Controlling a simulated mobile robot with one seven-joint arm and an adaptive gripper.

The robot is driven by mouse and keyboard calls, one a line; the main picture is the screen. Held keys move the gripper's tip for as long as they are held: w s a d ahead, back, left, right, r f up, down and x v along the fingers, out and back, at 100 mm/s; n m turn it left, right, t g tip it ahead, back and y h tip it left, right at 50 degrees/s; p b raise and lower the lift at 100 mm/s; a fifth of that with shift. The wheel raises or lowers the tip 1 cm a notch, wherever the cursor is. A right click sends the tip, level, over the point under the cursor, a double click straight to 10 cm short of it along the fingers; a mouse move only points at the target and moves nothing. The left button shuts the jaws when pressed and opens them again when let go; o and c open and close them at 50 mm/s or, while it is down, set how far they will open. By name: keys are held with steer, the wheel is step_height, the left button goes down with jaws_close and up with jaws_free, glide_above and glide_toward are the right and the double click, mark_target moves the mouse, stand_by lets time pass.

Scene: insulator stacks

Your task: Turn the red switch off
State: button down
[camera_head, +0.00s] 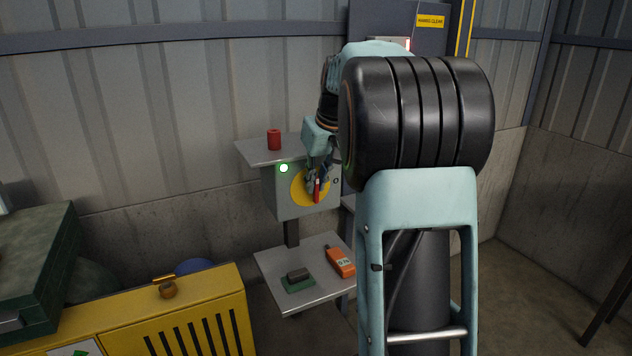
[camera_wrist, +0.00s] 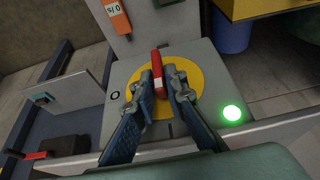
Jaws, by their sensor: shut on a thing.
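The red switch (camera_head: 317,190) is a lever on a yellow disc (camera_head: 298,188), set on the front of a grey box (camera_head: 286,204). In the head view the lever points about straight down. My gripper (camera_head: 315,178) is at the lever, with its fingers partly covering it. In the wrist view my gripper (camera_wrist: 160,82) has one finger on each side of the red switch (camera_wrist: 157,62), shut on it. An "O" mark (camera_wrist: 115,95) is on the box beside the disc. A green lamp (camera_head: 283,168) on the box is lit; it also glows in the wrist view (camera_wrist: 232,113).
A red cylinder (camera_head: 274,139) stands on the shelf above the box. A lower shelf (camera_head: 290,262) holds an orange device (camera_head: 340,261) and a dark block on a green base (camera_head: 298,279). A yellow cabinet (camera_head: 200,318) stands at lower left. Another red handle (camera_wrist: 36,155) shows in the wrist view.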

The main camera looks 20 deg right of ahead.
steer(key=shift+d+r+y+p, duration=0.15)
steer(key=shift+y+p, duration=0.25)
steer(key=shift+p, duration=0.2)
steer(key=d+f+m+y+p, duration=0.1)
steer(key=y, duration=0.4)
steer(key=f+m+t+y+p, duration=0.1)
steer(key=m+y, duration=0.1)
steer(key=y, duration=0.3)
steer(key=d+f+m+y+p, duration=0.1)
steer(key=y+p, duration=0.1)
steer(key=y, duration=0.3)
steer(key=shift+d+f+t+y, duration=0.2)
steer(key=shift+d+t+y, duration=0.1)
steer(key=shift+y, duration=0.1)
steer(key=shift+m, duration=0.3)
stand_by(0.4)
steer(key=c, duration=2)
jaws_free()
steer(key=shift+w+a, duration=0.1)
steer(key=shift+c, duration=0.2)
